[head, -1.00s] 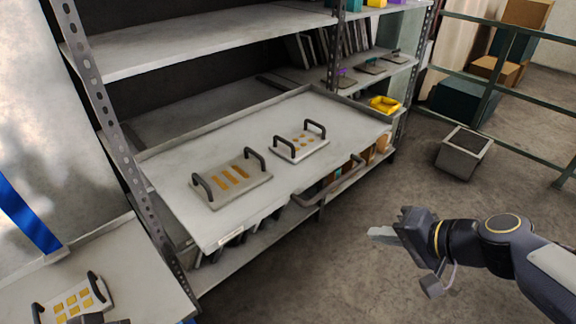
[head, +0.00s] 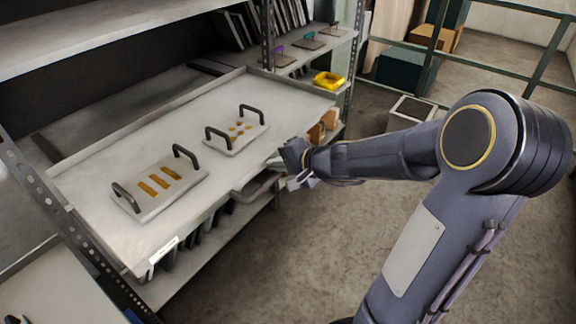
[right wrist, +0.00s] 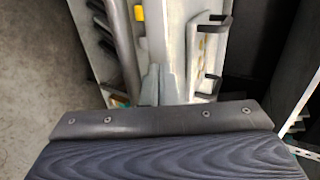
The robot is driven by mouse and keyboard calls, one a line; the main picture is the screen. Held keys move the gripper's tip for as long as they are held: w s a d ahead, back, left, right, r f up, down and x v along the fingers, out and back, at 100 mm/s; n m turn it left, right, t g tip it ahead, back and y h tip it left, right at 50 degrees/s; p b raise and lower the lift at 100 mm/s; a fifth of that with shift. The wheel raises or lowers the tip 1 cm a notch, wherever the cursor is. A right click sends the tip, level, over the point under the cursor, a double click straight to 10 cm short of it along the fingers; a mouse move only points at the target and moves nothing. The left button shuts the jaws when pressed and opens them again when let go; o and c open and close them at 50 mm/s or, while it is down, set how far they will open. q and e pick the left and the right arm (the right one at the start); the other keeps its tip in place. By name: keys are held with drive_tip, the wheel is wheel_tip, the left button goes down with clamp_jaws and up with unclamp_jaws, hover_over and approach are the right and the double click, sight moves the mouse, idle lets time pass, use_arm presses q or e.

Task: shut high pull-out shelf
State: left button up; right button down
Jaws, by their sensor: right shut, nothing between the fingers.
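The high pull-out shelf (head: 110,175) is a pale grey tray, drawn out toward me from the rack. Two foil dies with black handles lie on it: a three-bar die (head: 160,187) in front and a smaller dotted die (head: 237,133) behind. A grey pull bar (head: 258,187) runs along the shelf's front edge. My right gripper (head: 297,181) is shut and empty at the right part of that front edge, beside the bar. In the right wrist view its fingertips (right wrist: 161,85) overlap the shelf front; I cannot tell whether they touch. My left gripper is out of view.
A yellow tray (head: 328,80) stands beyond the shelf's far right corner. A perforated rack post (head: 75,235) stands at the left. A bin (head: 412,110) stands on the floor behind my right arm. Floor at the front is open.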

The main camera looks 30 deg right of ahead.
drive_tip(key=shift+x, duration=0.85)
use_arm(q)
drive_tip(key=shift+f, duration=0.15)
use_arm(e)
drive_tip(key=shift+w, duration=0.1)
